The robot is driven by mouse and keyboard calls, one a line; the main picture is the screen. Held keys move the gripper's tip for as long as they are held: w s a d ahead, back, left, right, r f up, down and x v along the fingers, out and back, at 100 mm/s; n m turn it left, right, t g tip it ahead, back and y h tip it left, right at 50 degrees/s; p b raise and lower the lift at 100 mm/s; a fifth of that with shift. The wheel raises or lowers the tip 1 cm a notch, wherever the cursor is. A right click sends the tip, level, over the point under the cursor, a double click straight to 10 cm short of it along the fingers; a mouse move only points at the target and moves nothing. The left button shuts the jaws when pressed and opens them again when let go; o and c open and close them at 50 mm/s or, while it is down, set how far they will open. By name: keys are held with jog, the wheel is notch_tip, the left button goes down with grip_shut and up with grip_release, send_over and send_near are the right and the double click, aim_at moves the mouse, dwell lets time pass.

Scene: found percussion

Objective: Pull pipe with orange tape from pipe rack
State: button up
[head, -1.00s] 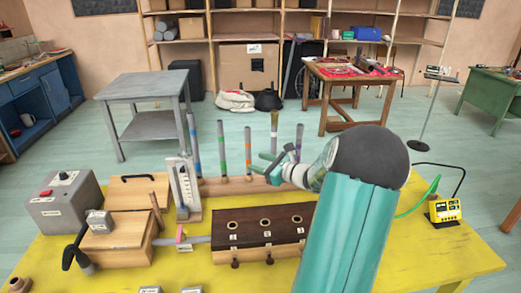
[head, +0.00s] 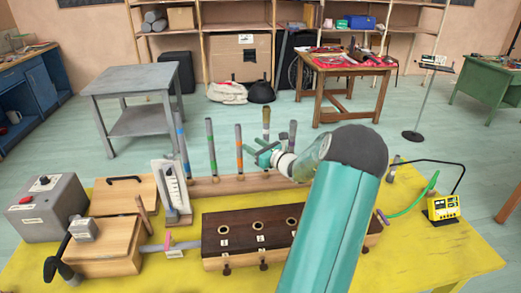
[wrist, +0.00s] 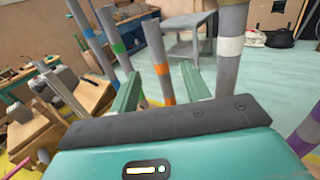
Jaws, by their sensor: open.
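The pipe with orange tape (head: 239,153) stands upright in the wooden pipe rack (head: 205,188), grey with an orange band. My gripper (head: 262,155) is open, just right of this pipe in the head view. In the wrist view, the orange-taped pipe (wrist: 160,65) appears between the two green fingers (wrist: 160,78), apart from both. Whether it lies beyond the fingertips or between them, I cannot tell. Pipes with blue tape (head: 182,140) and green tape (head: 211,148) stand to its left.
A dark wooden box with holes (head: 240,236) lies in front of the rack on the yellow table (head: 420,255). A white gauge stand (head: 172,190) and wooden boxes (head: 108,248) are at left. A yellow device (head: 443,208) is at right. Neighbouring pipes leave narrow gaps.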

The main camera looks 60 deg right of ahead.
aim_at(238, 137)
jog(key=x, duration=0.8)
jog(key=shift+w, duration=0.4)
grip_shut()
